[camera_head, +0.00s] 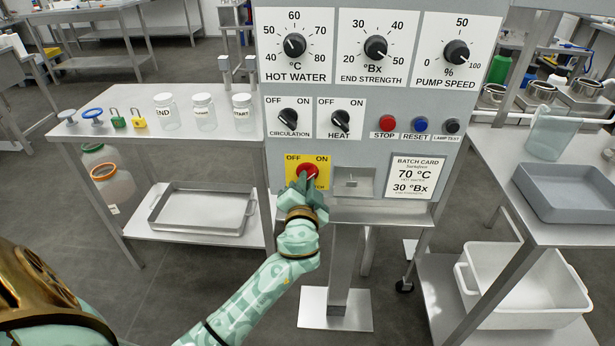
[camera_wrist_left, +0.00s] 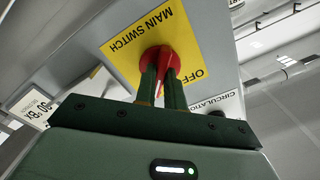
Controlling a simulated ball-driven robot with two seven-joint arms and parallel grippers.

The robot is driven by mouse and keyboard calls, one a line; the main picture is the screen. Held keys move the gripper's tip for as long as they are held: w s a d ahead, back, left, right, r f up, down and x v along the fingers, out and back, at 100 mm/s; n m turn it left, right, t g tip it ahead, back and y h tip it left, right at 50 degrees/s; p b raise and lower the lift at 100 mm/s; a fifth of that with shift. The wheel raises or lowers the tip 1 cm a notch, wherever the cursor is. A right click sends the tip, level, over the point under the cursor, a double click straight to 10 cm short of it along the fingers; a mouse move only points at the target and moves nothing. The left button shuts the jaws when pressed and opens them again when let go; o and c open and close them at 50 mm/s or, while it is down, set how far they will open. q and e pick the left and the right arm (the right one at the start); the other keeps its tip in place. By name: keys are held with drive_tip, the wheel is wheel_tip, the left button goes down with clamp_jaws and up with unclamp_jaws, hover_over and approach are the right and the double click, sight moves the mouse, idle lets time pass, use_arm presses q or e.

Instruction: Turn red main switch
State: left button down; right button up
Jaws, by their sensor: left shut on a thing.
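The red main switch (camera_head: 309,172) sits on a yellow plate (camera_head: 293,160) marked OFF and ON, low on the left of the grey control panel. My left gripper (camera_head: 303,182) is at the switch and covers its lower part in the head view. In the left wrist view, the two fingers of my left gripper (camera_wrist_left: 162,78) are shut on the red knob (camera_wrist_left: 158,57), one on each side of its grip. The yellow plate there reads MAIN SWITCH, upside down. The switch's exact pointer position is hard to tell. My right gripper is not in view.
Above the switch are the circulation knob (camera_head: 289,117) and heat knob (camera_head: 340,119). Red, blue and black buttons (camera_head: 419,124) and a batch card (camera_head: 411,178) are to the right. A small ledge (camera_head: 370,211) juts out below. Side tables flank the panel.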

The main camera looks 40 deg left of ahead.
use_arm(q)
drive_tip(key=n+b, duration=0.2)
drive_tip(key=n, duration=0.1)
drive_tip(key=shift+n, duration=0.3)
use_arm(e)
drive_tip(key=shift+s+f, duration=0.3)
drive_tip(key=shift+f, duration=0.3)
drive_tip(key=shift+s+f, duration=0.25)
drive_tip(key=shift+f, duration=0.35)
use_arm(q)
drive_tip(key=shift+f, duration=0.1)
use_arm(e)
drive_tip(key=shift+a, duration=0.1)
use_arm(q)
drive_tip(key=shift+n+b, duration=0.7)
drive_tip(key=shift+n, duration=0.4)
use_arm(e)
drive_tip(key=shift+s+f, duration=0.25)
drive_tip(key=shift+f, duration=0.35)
